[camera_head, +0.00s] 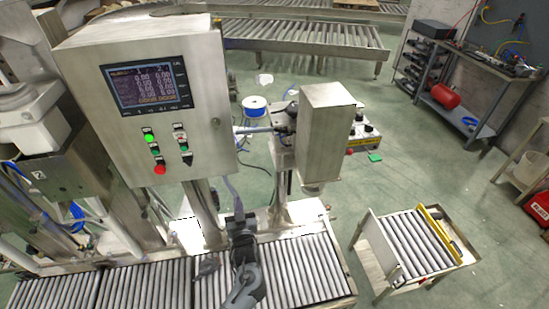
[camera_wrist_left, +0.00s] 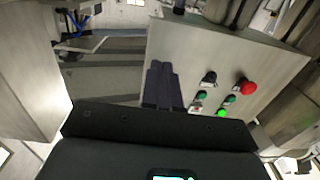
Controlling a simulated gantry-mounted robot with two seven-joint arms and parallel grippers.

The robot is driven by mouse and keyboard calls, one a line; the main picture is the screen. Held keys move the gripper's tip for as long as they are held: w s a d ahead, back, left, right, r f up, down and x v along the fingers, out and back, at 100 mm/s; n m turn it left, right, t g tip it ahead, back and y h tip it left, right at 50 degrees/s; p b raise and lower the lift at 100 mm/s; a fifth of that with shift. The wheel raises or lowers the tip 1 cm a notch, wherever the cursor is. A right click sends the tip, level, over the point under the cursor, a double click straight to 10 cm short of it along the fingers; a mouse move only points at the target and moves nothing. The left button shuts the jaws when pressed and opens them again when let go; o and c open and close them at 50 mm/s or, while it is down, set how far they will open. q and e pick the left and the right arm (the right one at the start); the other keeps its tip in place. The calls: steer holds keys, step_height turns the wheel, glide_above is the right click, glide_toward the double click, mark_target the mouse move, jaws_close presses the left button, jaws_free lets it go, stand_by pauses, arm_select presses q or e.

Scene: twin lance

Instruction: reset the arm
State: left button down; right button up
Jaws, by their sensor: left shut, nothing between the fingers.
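My left gripper (camera_head: 238,212) is in the lower middle of the head view, over the roller conveyor and below the control box. Its fingers (camera_wrist_left: 162,84) are together with nothing between them in the left wrist view. The grey steel control box (camera_head: 150,100) has a lit screen with numbers, a green lit button, a red button and dark switches. In the left wrist view the box's button face (camera_wrist_left: 200,65) is beyond the fingers, turned around, with the red and green buttons to their right. I cannot tell a touch. My right gripper is not in view.
The roller conveyor (camera_head: 310,262) runs along the bottom. A steel box on a post (camera_head: 326,125) stands right of the control box. A small roller cart (camera_head: 420,240) stands at the right. Green floor (camera_head: 400,165) is open between the cart and the workbench (camera_head: 460,105).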

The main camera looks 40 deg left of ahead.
arm_select(q)
steer(key=s+f+m+h, duration=0.1)
steer(key=s+f+m, duration=0.25)
steer(key=s, duration=0.35)
steer(key=s+d+m+g+h, duration=0.1)
steer(key=s+d+m+h, duration=0.2)
steer(key=d+h, duration=0.4)
steer(key=s+d+m+h, duration=0.3)
steer(key=s+d+h, duration=0.1)
steer(key=d, duration=0.4)
steer(key=s+d+r+m+g+h, duration=0.1)
steer(key=s+d+m+g+h, duration=0.15)
steer(key=s+d+g, duration=0.6)
step_height(320, 180, up, 18)
steer(key=s+a+t+p, duration=0.1)
steer(key=s+p, duration=0.1)
steer(key=p, duration=1.6)
steer(key=shift+s+a+f+t, duration=0.15)
steer(key=shift+s+a+t, duration=0.1)
steer(key=shift+t, duration=0.1)
